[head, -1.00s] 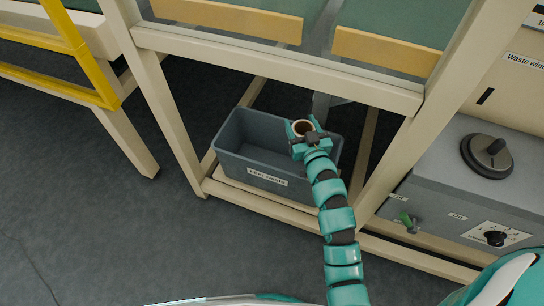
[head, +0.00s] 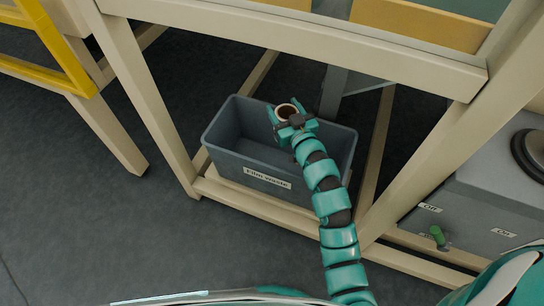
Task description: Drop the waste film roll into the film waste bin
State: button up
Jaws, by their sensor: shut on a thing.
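The film waste bin (head: 235,165) is a dark grey-blue open box with a "Film waste" label on its front wall, standing low inside the machine frame. My teal gripper (head: 287,113) is over the bin's opening, around its middle right. The roll's lower part is hidden by the gripper. The visible left part of the bin's inside looks empty; the right part is hidden behind my arm.
A grey control box (head: 480,200) with a green switch (head: 438,236) is at the right. A yellow rail (head: 60,50) is at the upper left.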

aim_at(283, 116)
jog(key=shift+f+b, duration=0.85)
jog(key=shift+f, duration=1)
jog(key=o, duration=1.2)
jog(key=shift+r, duration=0.15)
